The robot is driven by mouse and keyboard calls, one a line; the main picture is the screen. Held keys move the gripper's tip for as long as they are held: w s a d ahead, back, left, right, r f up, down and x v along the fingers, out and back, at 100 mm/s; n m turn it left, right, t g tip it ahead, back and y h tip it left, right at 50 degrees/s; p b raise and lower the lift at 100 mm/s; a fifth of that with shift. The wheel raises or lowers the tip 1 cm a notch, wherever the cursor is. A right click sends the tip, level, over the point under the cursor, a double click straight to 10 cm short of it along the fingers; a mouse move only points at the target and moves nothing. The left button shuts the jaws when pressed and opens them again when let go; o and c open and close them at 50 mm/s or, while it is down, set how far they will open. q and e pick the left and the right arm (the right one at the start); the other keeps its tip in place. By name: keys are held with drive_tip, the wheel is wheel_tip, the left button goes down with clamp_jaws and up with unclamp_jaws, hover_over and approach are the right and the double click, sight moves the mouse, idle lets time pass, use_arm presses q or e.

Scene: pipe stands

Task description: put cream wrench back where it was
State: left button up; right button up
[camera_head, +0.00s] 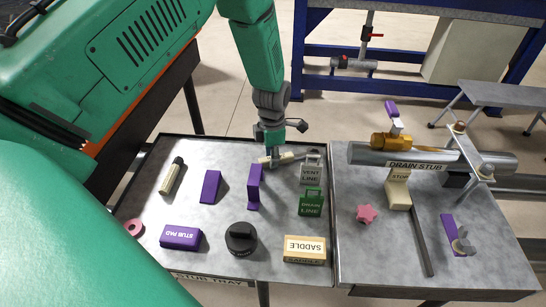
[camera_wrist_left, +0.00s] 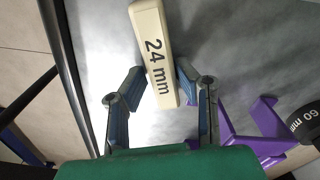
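The cream wrench (camera_head: 264,159) lies near the far edge of the left grey tray in the head view, with a grey end pointing right. My left gripper (camera_head: 270,148) is over the handle, pointing down. In the left wrist view its fingers (camera_wrist_left: 161,78) stand on both sides of the handle, with narrow gaps, so it looks open. My right gripper is not in view.
Purple blocks (camera_head: 210,187), a green drain-line block (camera_head: 311,203), a grey vent-line block (camera_head: 311,172), a black round cap (camera_head: 241,238) and a saddle box (camera_head: 305,248) crowd the tray. The right table holds a drain stub pipe (camera_head: 370,155), a pink star knob (camera_head: 367,213) and a dark bar (camera_head: 421,242).

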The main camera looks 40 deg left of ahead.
use_arm(q)
drive_tip(key=shift+a, duration=0.1)
drive_tip(key=o, duration=0.6)
drive_tip(key=shift+d, duration=0.2)
drive_tip(key=shift+a+r, duration=0.1)
drive_tip(key=shift+r, duration=3.65)
drive_tip(key=shift+r, duration=0.1)
